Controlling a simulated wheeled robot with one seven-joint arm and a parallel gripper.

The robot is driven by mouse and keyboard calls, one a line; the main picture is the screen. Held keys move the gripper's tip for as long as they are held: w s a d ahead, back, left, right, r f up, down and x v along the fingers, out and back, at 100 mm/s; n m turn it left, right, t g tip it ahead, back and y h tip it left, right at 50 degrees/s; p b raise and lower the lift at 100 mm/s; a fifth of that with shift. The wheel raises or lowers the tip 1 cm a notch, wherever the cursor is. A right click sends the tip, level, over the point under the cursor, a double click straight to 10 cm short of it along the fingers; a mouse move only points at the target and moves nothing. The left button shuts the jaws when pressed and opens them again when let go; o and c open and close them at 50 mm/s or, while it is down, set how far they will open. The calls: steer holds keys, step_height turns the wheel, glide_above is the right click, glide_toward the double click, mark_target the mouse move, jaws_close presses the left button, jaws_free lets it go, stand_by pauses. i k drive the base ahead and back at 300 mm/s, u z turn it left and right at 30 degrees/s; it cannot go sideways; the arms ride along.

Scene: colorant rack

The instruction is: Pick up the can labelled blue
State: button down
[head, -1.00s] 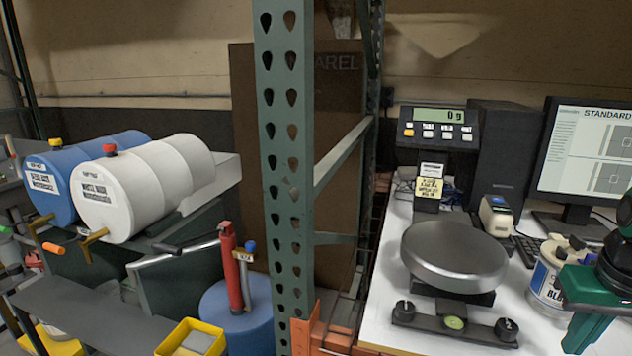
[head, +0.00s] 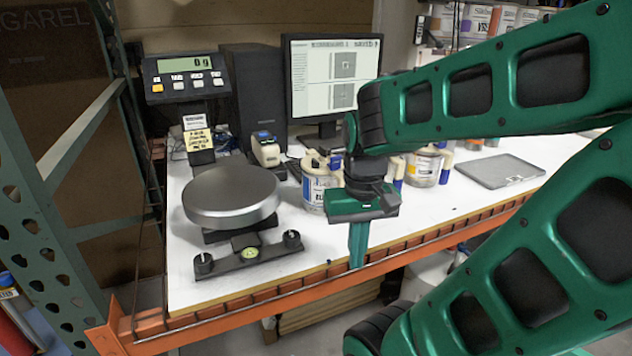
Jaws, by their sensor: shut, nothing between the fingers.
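A white can with a blue-trimmed label (head: 313,194) stands on the white bench, right of the scale. The letters "BL" show at its label's lower edge; my gripper partly hides its right side. My gripper (head: 358,248) points down in front of the bench's front edge, just right of and nearer than this can. Its fingers are together and empty, apart from the can.
A scale with a round metal plate (head: 232,196) stands left of the can, its display (head: 188,66) reading 0 g. A monitor (head: 332,78) stands behind. More cans (head: 427,165) and a flat grey tray (head: 499,171) are to the right. An orange beam (head: 250,301) runs along the bench front.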

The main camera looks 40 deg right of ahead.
mark_target(317, 176)
steer(key=k, duration=0.5)
steer(key=z, duration=1.85)
steer(key=k, duration=0.45)
steer(key=z, duration=0.1)
